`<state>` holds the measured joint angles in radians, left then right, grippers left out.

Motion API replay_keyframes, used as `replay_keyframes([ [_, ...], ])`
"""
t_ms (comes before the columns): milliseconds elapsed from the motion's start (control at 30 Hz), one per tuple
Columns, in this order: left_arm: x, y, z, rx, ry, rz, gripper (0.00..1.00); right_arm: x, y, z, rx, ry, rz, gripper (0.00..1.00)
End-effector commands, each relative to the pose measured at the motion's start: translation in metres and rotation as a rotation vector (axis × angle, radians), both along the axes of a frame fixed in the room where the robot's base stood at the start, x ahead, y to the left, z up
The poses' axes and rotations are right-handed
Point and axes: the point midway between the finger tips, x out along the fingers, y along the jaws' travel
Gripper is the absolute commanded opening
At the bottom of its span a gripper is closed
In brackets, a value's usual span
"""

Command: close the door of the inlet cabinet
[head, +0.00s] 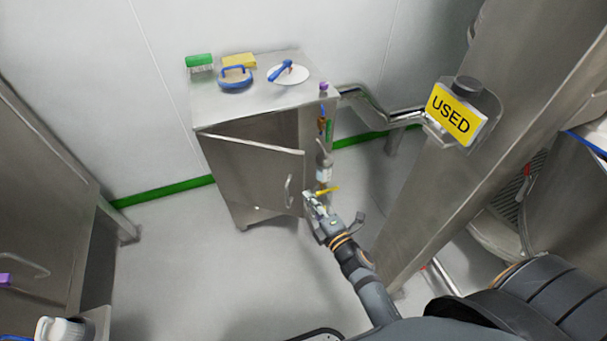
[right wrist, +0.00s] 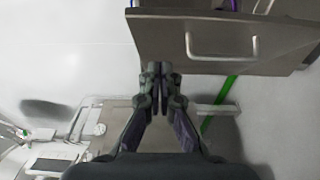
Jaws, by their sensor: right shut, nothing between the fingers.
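The inlet cabinet (head: 262,97) is a small steel cabinet against the back wall in the head view. Its door (head: 250,172) stands partly open, hinged at the left, with a dark gap above it. The door's bar handle (head: 289,191) is near its free right edge. In the right wrist view a steel panel (right wrist: 285,35) with a bar handle (right wrist: 222,55) fills the top. My right gripper (head: 309,197) is shut and empty just right of the door's free edge; whether it touches is unclear. Its closed fingers show in the right wrist view (right wrist: 161,72). My left gripper is out of view.
A green brush (head: 199,61), a yellow sponge (head: 239,61) and blue-handled tools are on the cabinet top. A pipe (head: 370,98) runs right from the cabinet. A large steel column with a USED sign (head: 451,114) stands right. Floor (head: 180,240) is clear in front and left.

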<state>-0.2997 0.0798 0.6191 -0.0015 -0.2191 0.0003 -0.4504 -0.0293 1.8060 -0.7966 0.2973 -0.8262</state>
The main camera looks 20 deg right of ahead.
Motion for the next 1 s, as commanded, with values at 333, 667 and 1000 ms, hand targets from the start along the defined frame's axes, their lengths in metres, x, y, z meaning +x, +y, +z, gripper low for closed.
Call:
replay_keyframes([
  [333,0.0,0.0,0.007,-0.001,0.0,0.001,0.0,0.068,0.002,0.0,-0.002,0.001,0.0,0.0],
  [667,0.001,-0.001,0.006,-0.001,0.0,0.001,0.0,0.087,-0.012,0.0,0.003,0.002,-0.001,0.0],
  [1000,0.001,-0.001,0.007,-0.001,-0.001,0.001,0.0,0.089,-0.013,0.0,0.002,0.001,0.003,0.0],
])
